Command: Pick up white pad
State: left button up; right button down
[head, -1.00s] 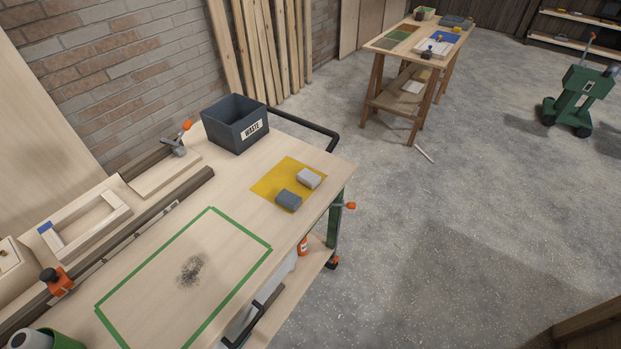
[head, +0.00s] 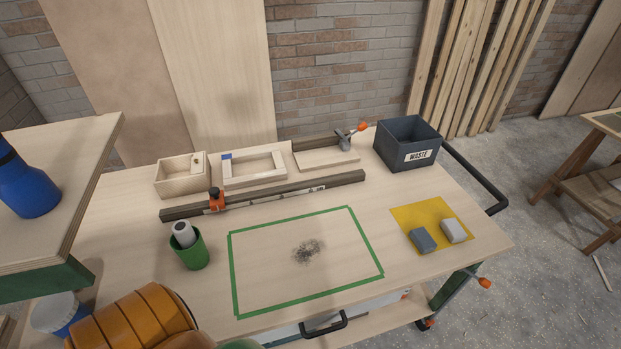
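The white pad (head: 454,231), a small light grey-white block, lies on the right part of a yellow mat (head: 410,217) near the bench's right end. A darker blue-grey pad (head: 423,240) lies just left of it on the same mat. The two pads are close together. Neither of my grippers shows in the head view, so nothing is seen touching the pads.
A dark waste bin (head: 405,148) stands behind the mat. A green tape rectangle (head: 232,270) frames a dark smudge (head: 307,251) on the bench. A green cup (head: 192,252), a clamp bar (head: 282,192) and wooden trays stand left and behind. An orange ribbed object (head: 140,322) fills the lower left.

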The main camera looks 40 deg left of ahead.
aim_at(452, 227)
jog(key=i+l+u, duration=0.25)
jog(key=l, duration=0.2)
jog(key=i+l+u, duration=0.25)
jog(key=l, duration=0.25)
jog(key=l+u, duration=0.25)
jog(key=l, duration=0.25)
jog(key=i+l+u, duration=0.15)
jog(key=l+u, duration=0.15)
jog(key=l, duration=0.25)
jog(key=l+u, duration=0.25)
jog(key=l, duration=0.3)
